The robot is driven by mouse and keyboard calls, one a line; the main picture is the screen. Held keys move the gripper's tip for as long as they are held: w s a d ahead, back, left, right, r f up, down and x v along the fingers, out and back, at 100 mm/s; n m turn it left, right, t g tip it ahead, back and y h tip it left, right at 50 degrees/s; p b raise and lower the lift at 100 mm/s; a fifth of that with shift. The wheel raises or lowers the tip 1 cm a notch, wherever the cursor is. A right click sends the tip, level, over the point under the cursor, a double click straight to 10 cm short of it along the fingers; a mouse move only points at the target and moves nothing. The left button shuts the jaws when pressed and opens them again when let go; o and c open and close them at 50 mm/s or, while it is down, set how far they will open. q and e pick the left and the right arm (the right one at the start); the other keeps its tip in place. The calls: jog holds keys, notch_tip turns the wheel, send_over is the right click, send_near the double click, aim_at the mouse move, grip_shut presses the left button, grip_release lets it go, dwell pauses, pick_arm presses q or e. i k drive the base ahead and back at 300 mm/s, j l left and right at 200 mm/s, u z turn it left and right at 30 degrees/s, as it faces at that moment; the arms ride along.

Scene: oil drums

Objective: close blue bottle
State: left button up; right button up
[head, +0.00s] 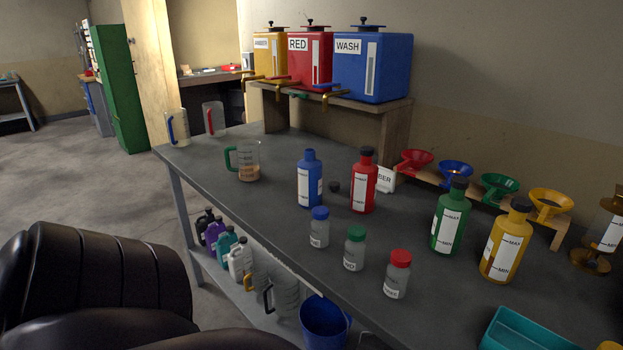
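The blue bottle (310,183) stands upright on the grey workbench, left of the red bottle (363,184). It has a white label and its blue neck shows no black cap on top. A small black cap (334,187) lies on the bench just right of the blue bottle, apart from it. The red, green (449,220) and yellow (506,245) bottles have dark caps on. Neither of my grippers is in view.
Small jars with blue (320,228), green (354,250) and red (397,275) lids stand in front. A measuring jug (247,163) with brown liquid stands left. Coloured funnels (456,174) sit on a rack at the right. A teal tray (522,332) is near the front edge.

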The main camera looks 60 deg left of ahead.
aim_at(309, 169)
jog(key=u, duration=1.9)
